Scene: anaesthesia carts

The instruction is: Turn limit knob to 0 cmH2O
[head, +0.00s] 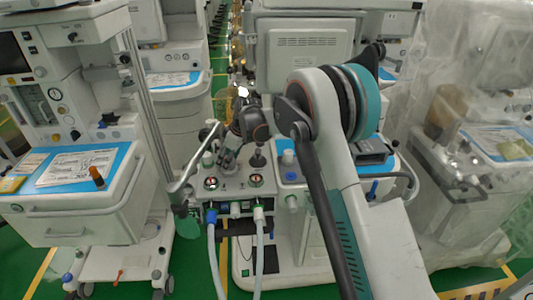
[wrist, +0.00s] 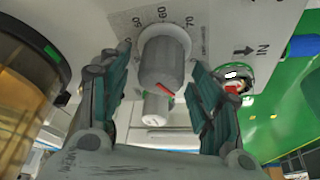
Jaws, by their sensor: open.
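The limit knob (wrist: 161,62) is a grey cylinder on a pale panel in the wrist view, with a red mark near its end. A printed scale with numbers such as 60 and 70 surrounds its base. My gripper (wrist: 158,100) is open, with one dark green-padded finger on each side of the knob and visible gaps between. In the head view my gripper (head: 228,160) is low over the middle cart's panel, and I cannot make out the knob there.
A round gauge (wrist: 238,78) is right of the knob, near an arrow marked IN. An amber-tinted cylinder (wrist: 25,85) stands close on the left. In the head view, hoses (head: 259,245) hang from the panel front. A cart (head: 80,190) stands left, and a plastic-covered one right.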

